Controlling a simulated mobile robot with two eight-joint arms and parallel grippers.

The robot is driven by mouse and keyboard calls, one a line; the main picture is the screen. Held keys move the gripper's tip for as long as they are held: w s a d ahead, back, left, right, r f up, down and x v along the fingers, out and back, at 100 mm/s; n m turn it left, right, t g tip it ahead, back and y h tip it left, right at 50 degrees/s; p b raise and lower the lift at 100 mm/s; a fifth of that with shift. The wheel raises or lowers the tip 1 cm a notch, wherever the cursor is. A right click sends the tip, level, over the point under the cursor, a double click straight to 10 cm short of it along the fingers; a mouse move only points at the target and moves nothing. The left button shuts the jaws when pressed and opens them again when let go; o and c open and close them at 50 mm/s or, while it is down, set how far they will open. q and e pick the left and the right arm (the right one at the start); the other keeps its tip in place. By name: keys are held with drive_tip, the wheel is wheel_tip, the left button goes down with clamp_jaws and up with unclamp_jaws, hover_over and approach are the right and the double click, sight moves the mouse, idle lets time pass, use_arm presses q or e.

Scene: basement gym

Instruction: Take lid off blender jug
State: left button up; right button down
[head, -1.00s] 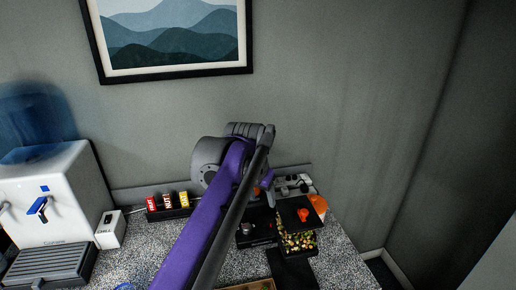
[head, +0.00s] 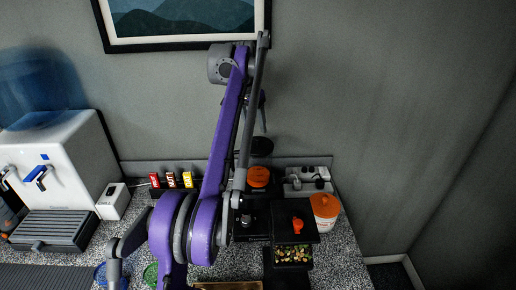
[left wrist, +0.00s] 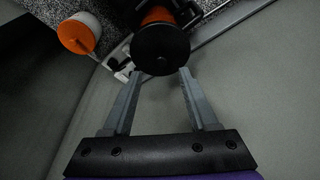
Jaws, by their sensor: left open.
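A round black lid (head: 262,146) shows against the wall, above an orange piece (head: 258,177) that seems to belong to the blender jug; clear walls cannot be made out. In the left wrist view the black lid (left wrist: 160,52) is seen from above, with the orange piece (left wrist: 157,16) partly hidden behind it. My left gripper (head: 263,128) is above the lid, partly covered by my own purple arm. In the left wrist view its fingers (left wrist: 158,75) are spread and empty, tips close to the lid's near edge; contact cannot be told. My right gripper is not in view.
A white tub with an orange lid (head: 325,206) and a black-topped container of chopped food (head: 293,255) stand to the right. Packets (head: 171,181) and a white dispenser (head: 62,165) are at the left.

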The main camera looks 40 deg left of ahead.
sight(258, 138)
use_arm(q)
drive_tip(key=b+x, duration=0.1)
drive_tip(key=x, duration=0.3)
drive_tip(key=shift+w+f, duration=0.2)
drive_tip(key=shift+f, duration=0.15)
drive_tip(key=shift+w+f, duration=0.1)
drive_tip(key=shift+f, duration=0.45)
drive_tip(key=shift+w, duration=0.1)
drive_tip(key=shift+c, duration=0.5)
clamp_jaws()
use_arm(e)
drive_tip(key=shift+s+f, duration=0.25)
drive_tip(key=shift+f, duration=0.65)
